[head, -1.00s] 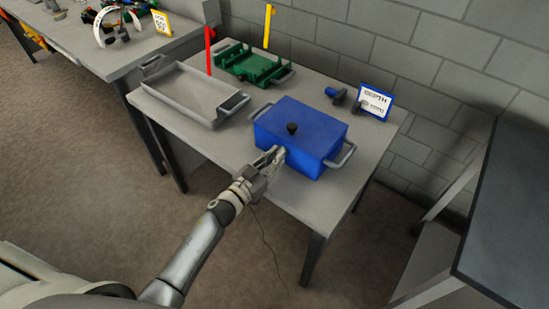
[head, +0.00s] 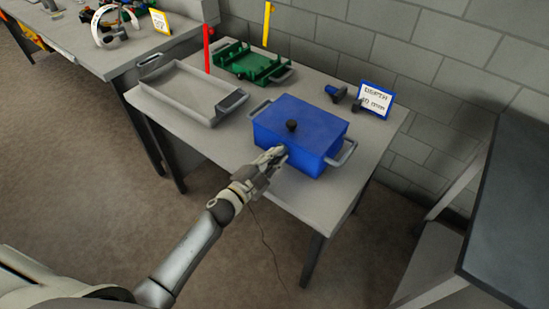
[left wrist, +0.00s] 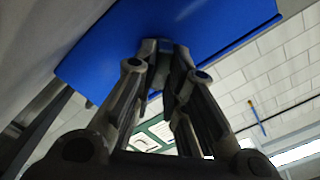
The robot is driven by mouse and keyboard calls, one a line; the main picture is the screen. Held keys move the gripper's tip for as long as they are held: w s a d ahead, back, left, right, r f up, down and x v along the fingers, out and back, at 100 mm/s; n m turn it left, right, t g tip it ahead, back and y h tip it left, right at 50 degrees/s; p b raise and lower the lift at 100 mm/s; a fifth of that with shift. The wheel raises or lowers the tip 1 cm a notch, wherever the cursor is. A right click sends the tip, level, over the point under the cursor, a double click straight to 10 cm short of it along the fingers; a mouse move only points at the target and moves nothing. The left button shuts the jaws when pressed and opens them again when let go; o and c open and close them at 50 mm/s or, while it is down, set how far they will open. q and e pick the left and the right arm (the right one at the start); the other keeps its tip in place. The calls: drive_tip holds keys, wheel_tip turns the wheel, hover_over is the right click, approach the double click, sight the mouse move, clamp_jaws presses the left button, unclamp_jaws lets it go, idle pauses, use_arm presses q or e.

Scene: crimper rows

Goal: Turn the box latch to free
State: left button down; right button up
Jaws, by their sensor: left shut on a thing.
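The blue box (head: 300,137) stands on the grey table, with a black knob (head: 291,125) on its lid and a grey handle at each end. My left gripper (head: 278,153) is at the box's front face. In the left wrist view its fingers (left wrist: 163,62) are closed together against the blue box (left wrist: 215,22), shut on a small grey part between the tips that I take to be the latch (left wrist: 155,76). The fingers hide most of that part, so I cannot tell how it is turned. My right gripper is not in view.
On the table (head: 185,138) are a grey tray (head: 190,92) and a green tray (head: 247,63) to the left, and blue-and-black pieces (head: 336,93) beside a blue-framed sign (head: 375,99) behind the box. A dark-topped table (head: 515,215) stands at right.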

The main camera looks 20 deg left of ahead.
use_arm(q)
drive_tip(key=m, duration=0.2)
drive_tip(key=m+b, duration=0.1)
drive_tip(key=shift+f+m, duration=0.2)
drive_tip(key=shift+m, duration=0.2)
drive_tip(key=shift+m+b, duration=0.75)
drive_tip(key=shift+m, duration=1.25)
drive_tip(key=c, duration=1.5)
unclamp_jaws()
drive_tip(key=shift+s, duration=0.2)
drive_tip(key=v, duration=1.1)
drive_tip(key=shift+s+a+r, duration=0.1)
drive_tip(key=shift+s, duration=0.25)
